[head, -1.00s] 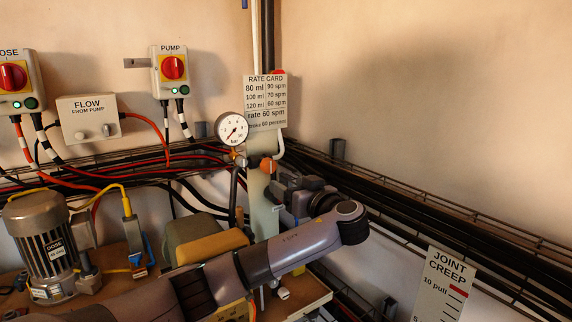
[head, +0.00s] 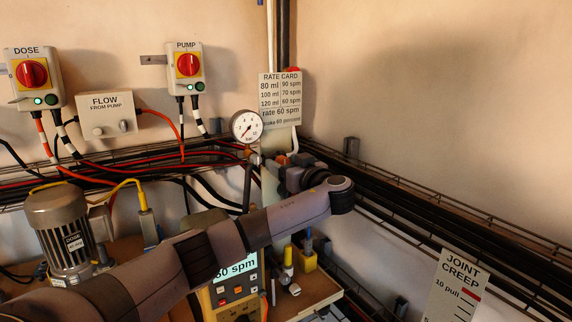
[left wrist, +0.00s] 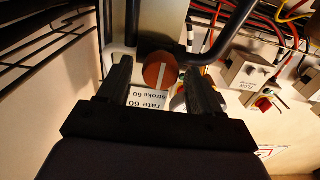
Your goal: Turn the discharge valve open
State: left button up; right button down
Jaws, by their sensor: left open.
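An orange round valve knob (left wrist: 160,72) with a pale stripe across its face shows in the left wrist view. It lies ahead of and between the two fingers of my left gripper (left wrist: 160,70), which is open and empty. I cannot tell whether either finger touches it. In the head view the knob (head: 282,159) is on the pale green post (head: 269,188) below the gauge, partly hidden by my left gripper (head: 280,168). My left arm crosses from the lower left. My right gripper is not in view.
A pressure gauge (head: 246,127) and a rate card (head: 281,100) sit just above the knob. A dark pipe (head: 247,186) runs down beside the post. Cable trays (head: 400,190) line the right wall.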

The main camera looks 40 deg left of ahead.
pick_arm(q)
jog(key=c, duration=1)
jog(key=shift+c, duration=0.2)
jog(key=m, duration=1.7)
jog(key=shift+w+d+f+m, duration=0.1)
jog(key=shift+w+f+m, duration=0.05)
jog(key=shift+f+m, duration=0.2)
jog(key=shift+m, duration=0.25)
jog(key=o, duration=1)
jog(key=shift+r, duration=0.1)
